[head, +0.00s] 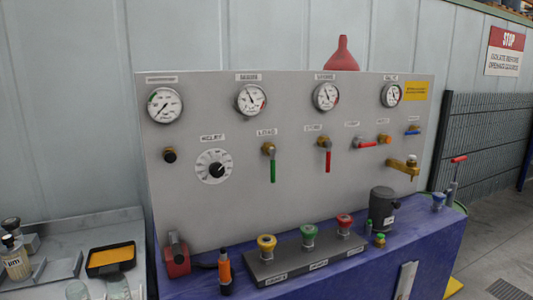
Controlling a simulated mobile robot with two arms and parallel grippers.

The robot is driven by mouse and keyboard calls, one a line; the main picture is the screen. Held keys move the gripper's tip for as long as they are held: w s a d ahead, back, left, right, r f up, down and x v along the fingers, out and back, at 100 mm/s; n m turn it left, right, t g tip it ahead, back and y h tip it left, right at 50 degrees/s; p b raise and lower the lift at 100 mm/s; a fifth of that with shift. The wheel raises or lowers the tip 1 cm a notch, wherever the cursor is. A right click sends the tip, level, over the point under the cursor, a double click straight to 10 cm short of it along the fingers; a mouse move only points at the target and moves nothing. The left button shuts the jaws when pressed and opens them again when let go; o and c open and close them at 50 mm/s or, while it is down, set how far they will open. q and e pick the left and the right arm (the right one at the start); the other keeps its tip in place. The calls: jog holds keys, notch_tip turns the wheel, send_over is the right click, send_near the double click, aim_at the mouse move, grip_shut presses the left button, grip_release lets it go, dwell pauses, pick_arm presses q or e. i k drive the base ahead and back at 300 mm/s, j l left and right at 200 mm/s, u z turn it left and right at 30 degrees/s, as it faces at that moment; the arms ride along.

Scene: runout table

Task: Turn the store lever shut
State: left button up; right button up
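A grey panel (230,220) stands upright on a blue bench. A lever with a red handle (328,160) hangs straight down from a brass valve body right of the panel's middle. The small label (313,128) beside its top seems to read STORE, but it is blurred. A green-handled lever (273,168) to its left also hangs down. A shorter red lever (366,145) to its right lies about horizontal. Neither of my grippers is in view, and nothing touches the levers.
Gauges (250,99) line the panel's top, with a dial (214,166) lower left. A brass tap (404,167) juts out at right. Below stand a block with coloured knobs (308,256), a dark cylinder (382,208) and an orange-handled tool (225,272). Space before the levers looks clear.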

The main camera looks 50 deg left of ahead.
aim_at(328, 142)
jog(key=u, duration=1.05)
